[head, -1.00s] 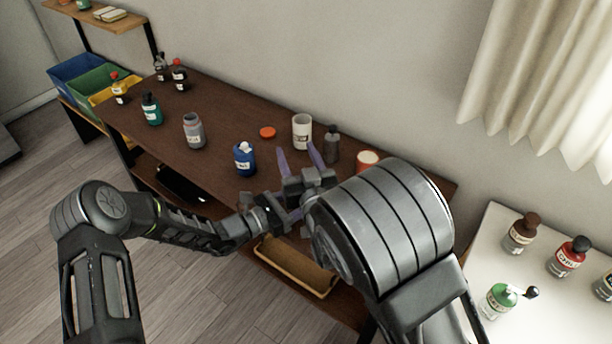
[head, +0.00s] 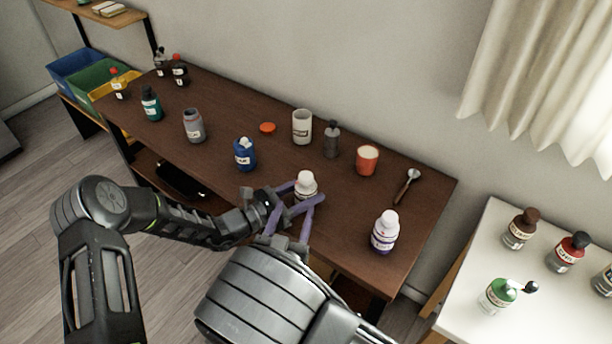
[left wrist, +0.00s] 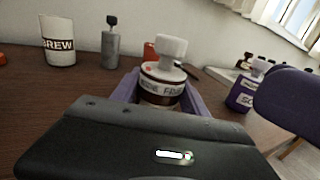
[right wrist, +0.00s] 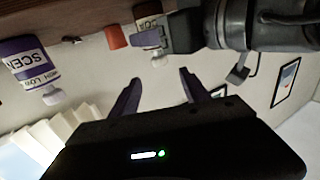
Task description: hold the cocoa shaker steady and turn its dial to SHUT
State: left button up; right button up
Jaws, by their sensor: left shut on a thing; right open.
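The cocoa shaker (head: 306,183) has a white knob on top. In the left wrist view it (left wrist: 162,85) is upright, with a brown band and a partly readable label; its base is hidden. My left gripper (head: 303,196) is shut on its body, one purple finger on each side. In the right wrist view the shaker (right wrist: 149,26) shows upside down, with "COA" readable and the white knob (right wrist: 159,60) towards my fingers. My right gripper (right wrist: 160,88) is open and empty, its fingertips apart from the knob. I cannot read the dial setting.
A white table (head: 465,280) with several bottles stands at far right.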

aim_at(304, 182)
jog(key=x, duration=1.2)
jog(key=shift+w, duration=0.1)
jog(key=shift+c, duration=0.5)
grip_shut()
